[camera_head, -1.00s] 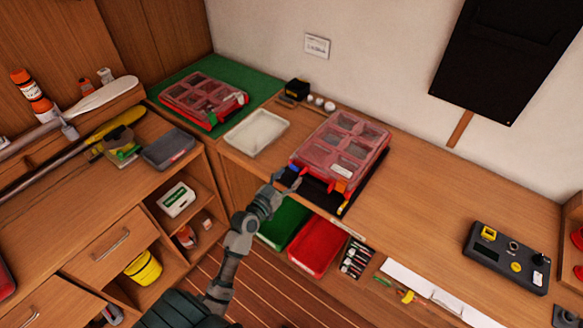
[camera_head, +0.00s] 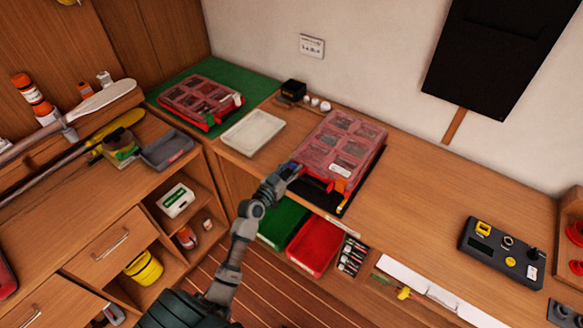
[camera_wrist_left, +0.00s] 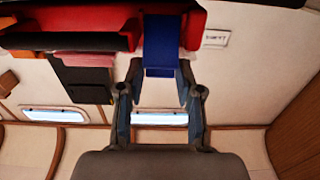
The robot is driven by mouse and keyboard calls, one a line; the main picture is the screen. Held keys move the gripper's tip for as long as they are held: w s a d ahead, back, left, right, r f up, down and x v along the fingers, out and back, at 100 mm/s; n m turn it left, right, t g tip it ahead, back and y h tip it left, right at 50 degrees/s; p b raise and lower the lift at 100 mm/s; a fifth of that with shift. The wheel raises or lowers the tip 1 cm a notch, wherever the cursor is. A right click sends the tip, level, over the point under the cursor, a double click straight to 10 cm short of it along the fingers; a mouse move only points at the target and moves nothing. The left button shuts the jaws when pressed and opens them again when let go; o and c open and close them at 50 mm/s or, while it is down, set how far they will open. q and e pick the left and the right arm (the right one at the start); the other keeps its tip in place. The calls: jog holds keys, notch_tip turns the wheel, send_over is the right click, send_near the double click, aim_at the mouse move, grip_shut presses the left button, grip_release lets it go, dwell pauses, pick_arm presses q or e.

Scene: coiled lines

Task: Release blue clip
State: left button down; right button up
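A red case with a clear compartmented lid (camera_head: 340,146) lies on the wooden counter. The blue clip (camera_head: 291,168) is at the left end of its front edge. An orange clip (camera_head: 339,184) is at the right of that edge. My left gripper (camera_head: 285,172) is at the blue clip and partly hides it. In the left wrist view the blue clip (camera_wrist_left: 161,45) hangs between the fingertips of my left gripper (camera_wrist_left: 160,76). The fingers are apart, with a small gap on the clip's left side; the right finger is very near or touching it. My right gripper is not in view.
A dark mat (camera_head: 369,178) lies under the case. A white tray (camera_head: 254,132) and a second red case (camera_head: 201,101) on a green mat stand to the left. Green (camera_head: 284,222) and red (camera_head: 315,246) bins sit below the counter's front edge.

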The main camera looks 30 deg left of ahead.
pick_arm(q)
jog(key=c, duration=1.9)
grip_release()
jog(key=shift+a, duration=0.1)
jog(key=a, duration=0.2)
jog(key=shift+a+f, duration=0.4)
grip_shut()
jog(key=shift+d, duration=0.7)
jog(key=shift+a, duration=0.15)
jog(key=o, duration=0.8)
grip_release()
jog(key=o, duration=0.3)
jog(key=shift+w, duration=0.1)
jog(key=shift+o, duration=0.2)
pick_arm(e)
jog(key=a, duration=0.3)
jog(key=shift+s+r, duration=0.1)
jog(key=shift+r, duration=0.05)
